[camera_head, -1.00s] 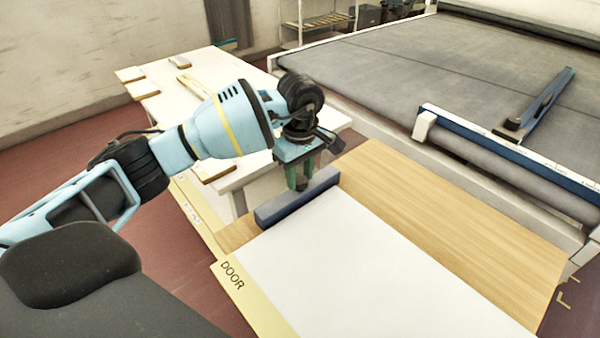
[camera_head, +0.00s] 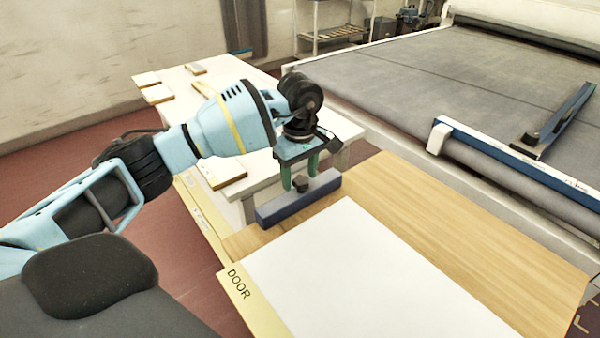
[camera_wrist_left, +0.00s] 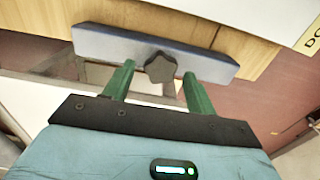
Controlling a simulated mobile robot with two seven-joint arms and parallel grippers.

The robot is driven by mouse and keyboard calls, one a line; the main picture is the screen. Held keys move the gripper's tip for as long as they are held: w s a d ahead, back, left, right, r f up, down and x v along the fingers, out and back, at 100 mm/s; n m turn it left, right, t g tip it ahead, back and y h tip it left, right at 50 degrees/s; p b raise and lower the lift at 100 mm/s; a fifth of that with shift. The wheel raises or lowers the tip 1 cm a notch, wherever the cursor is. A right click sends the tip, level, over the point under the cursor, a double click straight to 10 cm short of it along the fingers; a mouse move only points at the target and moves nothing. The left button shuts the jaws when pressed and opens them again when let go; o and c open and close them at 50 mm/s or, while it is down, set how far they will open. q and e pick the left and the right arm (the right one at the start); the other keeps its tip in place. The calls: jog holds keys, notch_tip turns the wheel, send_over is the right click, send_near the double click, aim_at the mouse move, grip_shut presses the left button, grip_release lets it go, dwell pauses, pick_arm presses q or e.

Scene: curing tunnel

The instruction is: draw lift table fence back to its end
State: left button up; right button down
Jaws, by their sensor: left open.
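The lift table fence is a blue-grey bar (camera_head: 300,201) lying across the wooden top near its far left end. A dark star-shaped knob (camera_head: 303,182) stands at the middle of its outer side. My left gripper (camera_head: 300,184), with green fingers, is open at the knob. In the left wrist view the fence (camera_wrist_left: 110,45) runs across the top, and the knob (camera_wrist_left: 160,67) shows between and just beyond the fingertips (camera_wrist_left: 158,70). The fingers look apart from the knob on both sides. My right gripper is out of view.
A white panel (camera_head: 370,260) lies on the wooden lift table top (camera_head: 430,220), beside a yellow strip marked DOOR (camera_head: 250,300). A white table (camera_head: 185,95) with small boards stands behind. A grey conveyor bed (camera_head: 440,75) with a blue bar (camera_head: 560,120) lies right.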

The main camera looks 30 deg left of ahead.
aim_at(300, 178)
pick_arm(q)
notch_tip(300, 178, up, 8)
jog(key=shift+f, duration=0.1)
dwell(0.4)
dwell(0.9)
